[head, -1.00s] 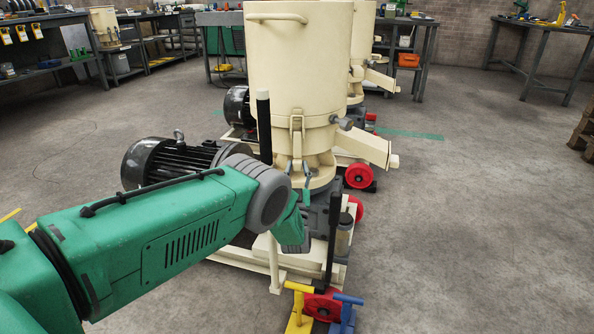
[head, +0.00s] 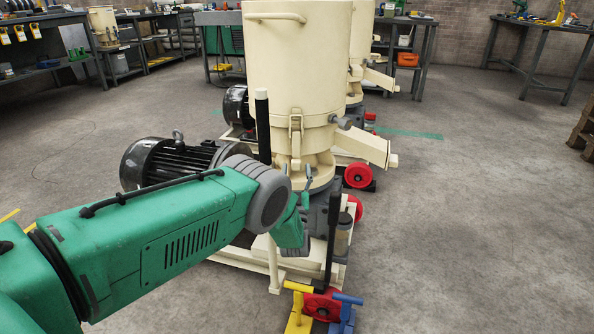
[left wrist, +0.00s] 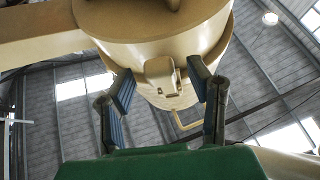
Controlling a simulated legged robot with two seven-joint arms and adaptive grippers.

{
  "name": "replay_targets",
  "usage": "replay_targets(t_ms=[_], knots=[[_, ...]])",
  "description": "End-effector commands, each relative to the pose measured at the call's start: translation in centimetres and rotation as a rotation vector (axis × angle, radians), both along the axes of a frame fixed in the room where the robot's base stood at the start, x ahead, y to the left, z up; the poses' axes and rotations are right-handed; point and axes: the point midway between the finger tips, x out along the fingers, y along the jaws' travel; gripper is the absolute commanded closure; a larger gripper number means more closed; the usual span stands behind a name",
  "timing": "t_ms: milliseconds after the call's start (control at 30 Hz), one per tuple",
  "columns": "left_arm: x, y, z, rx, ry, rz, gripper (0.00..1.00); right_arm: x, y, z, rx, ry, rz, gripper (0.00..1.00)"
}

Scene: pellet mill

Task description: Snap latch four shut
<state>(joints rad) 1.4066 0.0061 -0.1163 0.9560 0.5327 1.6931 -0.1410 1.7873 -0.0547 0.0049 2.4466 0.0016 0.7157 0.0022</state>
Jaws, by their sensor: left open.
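The cream pellet mill (head: 296,70) stands upright in front of me. A cream latch (head: 296,128) sits on the front of its drum, at the seam above the lower collar. In the left wrist view the latch (left wrist: 162,76) shows from below, between my fingers and beyond them. My left gripper (head: 308,178) is open, just below the latch, with its fingers pointing up and apart from it. In the left wrist view the left gripper's fingers (left wrist: 160,92) are spread and empty. I cannot tell from these views whether the latch is fully closed. My right gripper is not in view.
A black motor (head: 170,163) is left of the drum. A black upright post (head: 263,125) stands close to my arm. A cream chute (head: 362,148) juts right, above a red wheel (head: 358,175). Yellow (head: 299,305) and blue (head: 345,312) handles stand low in front.

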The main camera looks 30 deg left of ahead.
Motion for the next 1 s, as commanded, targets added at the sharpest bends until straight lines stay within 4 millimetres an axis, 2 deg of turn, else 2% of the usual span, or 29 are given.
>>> replay_targets(t_ms=[300,500,700,1000], knots=[[-4.6,-2.9,-3.7,-0.002,0.007,-0.002,0.53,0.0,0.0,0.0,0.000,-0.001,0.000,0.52],[-7.0,-4.3,-5.5,-0.002,0.006,-0.002,0.53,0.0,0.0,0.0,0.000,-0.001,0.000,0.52],[-8.0,-4.9,-6.2,-0.002,0.004,-0.001,0.53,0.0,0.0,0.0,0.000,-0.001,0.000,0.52],[-8.0,-4.9,-6.2,-0.002,0.004,-0.001,0.53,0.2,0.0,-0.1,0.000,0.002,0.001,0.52]])
